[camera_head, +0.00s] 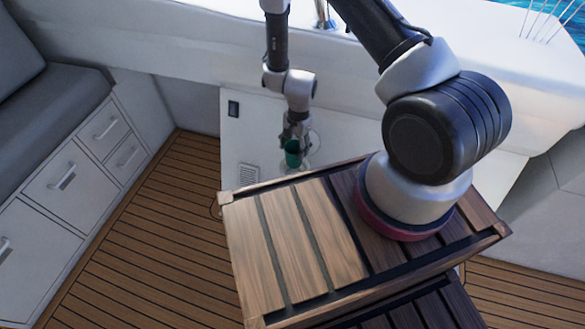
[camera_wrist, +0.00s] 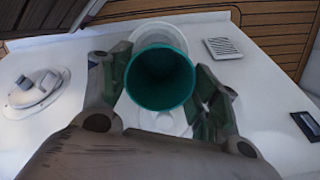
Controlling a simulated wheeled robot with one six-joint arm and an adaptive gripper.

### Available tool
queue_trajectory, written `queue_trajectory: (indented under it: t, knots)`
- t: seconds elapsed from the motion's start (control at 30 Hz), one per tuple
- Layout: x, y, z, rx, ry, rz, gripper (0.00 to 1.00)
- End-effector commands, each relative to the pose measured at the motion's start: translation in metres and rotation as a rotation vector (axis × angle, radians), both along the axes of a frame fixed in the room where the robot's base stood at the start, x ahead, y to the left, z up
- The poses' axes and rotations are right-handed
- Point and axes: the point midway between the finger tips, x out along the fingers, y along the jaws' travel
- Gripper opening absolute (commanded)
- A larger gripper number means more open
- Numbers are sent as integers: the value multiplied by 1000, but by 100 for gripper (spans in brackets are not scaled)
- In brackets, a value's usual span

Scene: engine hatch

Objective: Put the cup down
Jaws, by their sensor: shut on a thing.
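A teal cup (camera_head: 293,153) is held in my gripper (camera_head: 294,130), over the white engine hatch panel (camera_head: 240,135). In the wrist view the cup (camera_wrist: 160,82) sits between the two fingers of my gripper (camera_wrist: 158,85), which are shut on its sides. I look into its dark open mouth. A pale round piece (camera_wrist: 222,40) on the white panel (camera_wrist: 270,100) shows partly behind the cup. The cup's base is hidden, so I cannot tell whether it touches the panel.
A slotted vent (camera_wrist: 224,48), a dark rectangular plate (camera_wrist: 306,126) and a round raised fitting (camera_wrist: 38,86) are on the panel around the cup. A slatted wooden top (camera_head: 290,235) is in front. Drawers (camera_head: 65,180) stand at left beside the plank floor (camera_head: 150,235).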

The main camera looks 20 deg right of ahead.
Motion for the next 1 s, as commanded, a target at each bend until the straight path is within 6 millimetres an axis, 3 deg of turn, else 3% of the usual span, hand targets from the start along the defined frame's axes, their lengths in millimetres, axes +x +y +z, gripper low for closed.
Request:
queue_trajectory:
  t: [0.13,0.53,0.97,1.0]
  knots:
    - [-2,0,-31,-1,5,-3,25]
    - [-1,0,-83,0,2,0,25]
    - [-1,0,-91,0,1,1,25]
    - [0,0,-91,0,1,2,65]
